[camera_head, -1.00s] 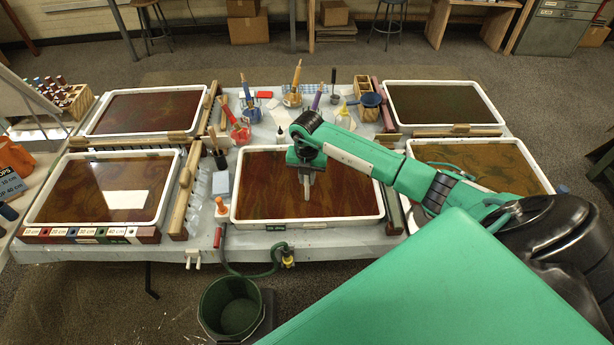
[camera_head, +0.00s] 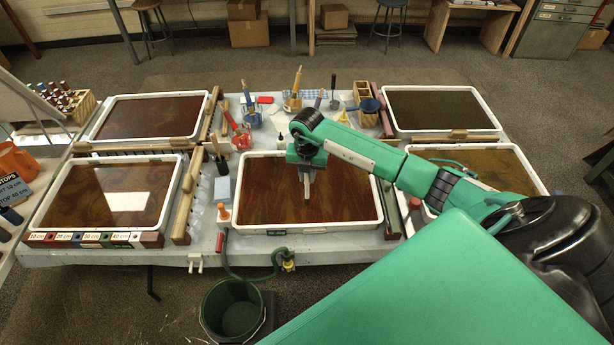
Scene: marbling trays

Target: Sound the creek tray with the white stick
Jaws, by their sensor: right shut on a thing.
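Several white-rimmed trays of dark marbled liquid stand on the table; I cannot read which is named creek. The front middle tray (camera_head: 345,227) holds brown-red liquid with faint greenish streaks. My right gripper (camera_head: 306,181) is over this tray, pointing down, with my arm reaching in from the right. It is shut on a short pale piece, which looks like the white stick (camera_head: 307,192). The jaws hide most of the stick, and I cannot tell whether its lower end touches the liquid. My left gripper is out of view.
A front left tray (camera_head: 34,229), a back left tray (camera_head: 95,137) and a back right tray (camera_head: 394,133) surround it. A green bucket (camera_head: 204,316) stands on the floor in front.

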